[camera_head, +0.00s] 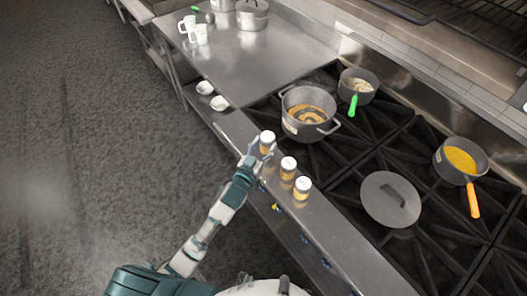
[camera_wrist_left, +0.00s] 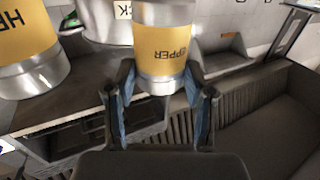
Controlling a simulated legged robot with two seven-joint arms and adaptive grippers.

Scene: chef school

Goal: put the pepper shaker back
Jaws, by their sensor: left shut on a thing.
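The shaker is at the steel ledge in front of the stove. I cannot tell whether it touches the ledge. Two similar shakers stand on the ledge, one nearer (camera_head: 288,168) and one nearest me (camera_head: 302,188). My right gripper is not in view.
A large pot (camera_head: 308,112), a pan with a green handle (camera_head: 358,86), a pan with an orange handle (camera_head: 460,160) and a lid (camera_head: 390,199) are on the stove. Two small white bowls (camera_head: 212,95) sit farther along the ledge. The steel counter (camera_head: 255,65) is mostly clear.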

